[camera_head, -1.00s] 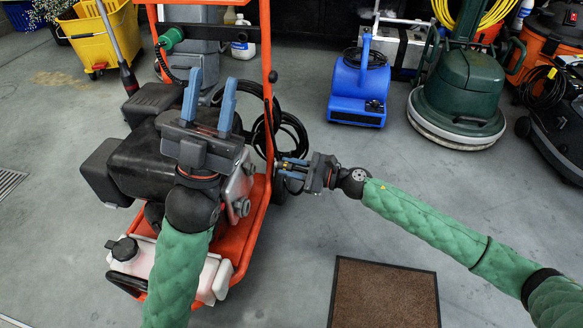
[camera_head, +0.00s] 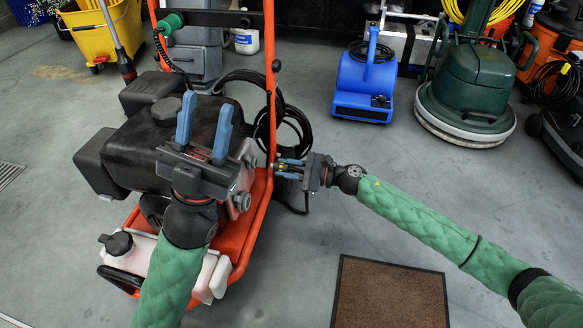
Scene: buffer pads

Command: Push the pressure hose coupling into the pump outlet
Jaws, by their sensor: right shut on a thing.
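The orange-framed pressure washer (camera_head: 262,214) stands at left with its black engine (camera_head: 150,150) on top. The grey metal pump (camera_head: 243,180) is on its right side, partly covered by my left gripper; round fittings show there, but I cannot tell which is the outlet. My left gripper (camera_head: 204,132) is open and empty above the engine, its blue fingers pointing away. My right gripper (camera_head: 280,168) is shut on the small brass-coloured hose coupling (camera_head: 279,167), mostly hidden by the fingers, right of the pump by the orange frame. The coupling appears apart from the pump.
A coiled black hose (camera_head: 301,128) hangs behind the frame post, with a loop below my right gripper. A white tank (camera_head: 140,262) sits at the washer's front. A brown mat (camera_head: 390,295), blue blower (camera_head: 363,88) and green floor machine (camera_head: 474,85) stand around clear floor.

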